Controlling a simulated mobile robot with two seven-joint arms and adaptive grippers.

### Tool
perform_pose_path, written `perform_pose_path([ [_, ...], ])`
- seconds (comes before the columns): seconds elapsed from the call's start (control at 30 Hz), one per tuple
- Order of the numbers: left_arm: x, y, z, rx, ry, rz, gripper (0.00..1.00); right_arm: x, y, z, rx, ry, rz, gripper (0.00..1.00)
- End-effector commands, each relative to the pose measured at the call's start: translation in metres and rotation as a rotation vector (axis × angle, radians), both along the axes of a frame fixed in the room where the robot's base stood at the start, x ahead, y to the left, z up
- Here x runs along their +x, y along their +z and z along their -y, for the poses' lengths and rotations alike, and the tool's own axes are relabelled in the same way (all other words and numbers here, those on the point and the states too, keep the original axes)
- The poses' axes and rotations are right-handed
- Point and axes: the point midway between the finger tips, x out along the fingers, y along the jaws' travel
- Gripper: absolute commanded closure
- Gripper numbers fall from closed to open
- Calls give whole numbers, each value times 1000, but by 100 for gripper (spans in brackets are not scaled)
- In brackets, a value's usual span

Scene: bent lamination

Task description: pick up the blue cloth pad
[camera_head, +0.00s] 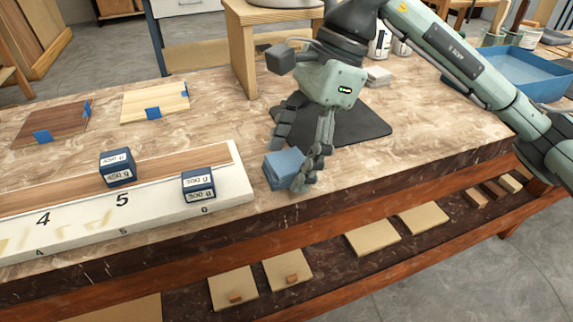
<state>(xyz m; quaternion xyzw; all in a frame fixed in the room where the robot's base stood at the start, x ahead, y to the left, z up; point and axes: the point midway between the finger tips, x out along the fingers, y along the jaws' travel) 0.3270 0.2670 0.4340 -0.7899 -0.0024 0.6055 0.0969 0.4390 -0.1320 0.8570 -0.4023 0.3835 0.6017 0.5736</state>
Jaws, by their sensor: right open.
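The blue cloth pad (281,170) is a small folded block on the marbled bench top, just right of the white board's end. My right gripper (291,164) points down at it, open. One finger is at the pad's far side and the other at its right side, partly covering it. I cannot tell whether either finger touches the pad. My left gripper is not in view.
Two dark blue weights (117,167) (199,184) stand on the numbered white board (232,188). A dark mat (366,128) lies behind the gripper, and a wooden stand (243,55) rises behind. A blue tray (525,72) is at the right. The bench's front edge is close to the pad.

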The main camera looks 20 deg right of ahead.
Motion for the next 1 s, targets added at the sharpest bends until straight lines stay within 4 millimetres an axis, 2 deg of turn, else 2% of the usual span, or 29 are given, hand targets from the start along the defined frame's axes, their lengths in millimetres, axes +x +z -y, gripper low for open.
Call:
perform_pose_path([
  [0.03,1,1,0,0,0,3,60,0,0,0,0,0,0,30],
  [0.37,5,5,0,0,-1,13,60,0,1,0,1,0,0,71],
  [0.63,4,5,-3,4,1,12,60,0,1,0,1,0,0,72],
  [0.77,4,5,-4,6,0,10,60,1,8,0,1,0,3,72],
  [0.87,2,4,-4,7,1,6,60,1,19,0,2,-1,4,72],
  [1.0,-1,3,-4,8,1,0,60,1,46,-1,2,1,7,72],
])
